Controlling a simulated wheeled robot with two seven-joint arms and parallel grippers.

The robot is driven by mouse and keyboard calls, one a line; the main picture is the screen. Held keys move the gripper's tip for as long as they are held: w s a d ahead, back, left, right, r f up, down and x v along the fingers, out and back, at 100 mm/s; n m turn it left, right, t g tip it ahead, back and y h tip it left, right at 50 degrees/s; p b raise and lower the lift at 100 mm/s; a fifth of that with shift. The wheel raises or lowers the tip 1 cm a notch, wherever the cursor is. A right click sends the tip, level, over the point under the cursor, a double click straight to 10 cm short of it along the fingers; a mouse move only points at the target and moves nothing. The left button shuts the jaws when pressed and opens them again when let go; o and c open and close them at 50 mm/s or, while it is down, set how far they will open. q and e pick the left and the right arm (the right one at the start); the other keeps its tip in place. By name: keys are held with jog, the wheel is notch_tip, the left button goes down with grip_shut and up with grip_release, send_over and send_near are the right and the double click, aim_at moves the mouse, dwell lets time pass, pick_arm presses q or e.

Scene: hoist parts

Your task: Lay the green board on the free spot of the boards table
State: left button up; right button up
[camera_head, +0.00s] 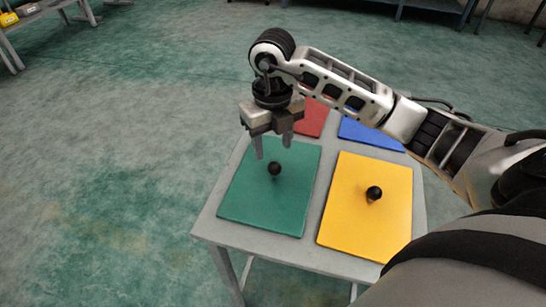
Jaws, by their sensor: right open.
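The green board (255,205) lies flat on the near left part of the grey boards table (290,250). A black ball-shaped knob (274,168) stands up from its middle. My right gripper (273,148) is open and empty, with its fingers pointing down just above the knob, apart from it as far as I can tell. A yellow board (350,220) with a black knob lies beside the green one, on the right. A red board (312,118) and a blue board (370,134) lie behind, partly hidden by my right arm. My left gripper is not in view.
The green floor around the table's left side is clear. A grey bench (40,12) with yellow and grey items stands at the far top left. Another dark bench (440,5) stands at the back.

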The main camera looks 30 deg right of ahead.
aim_at(273, 163)
notch_tip(273, 163, up, 5)
jog(key=shift+r, duration=0.1)
jog(key=shift+s, duration=0.1)
dwell(0.6)
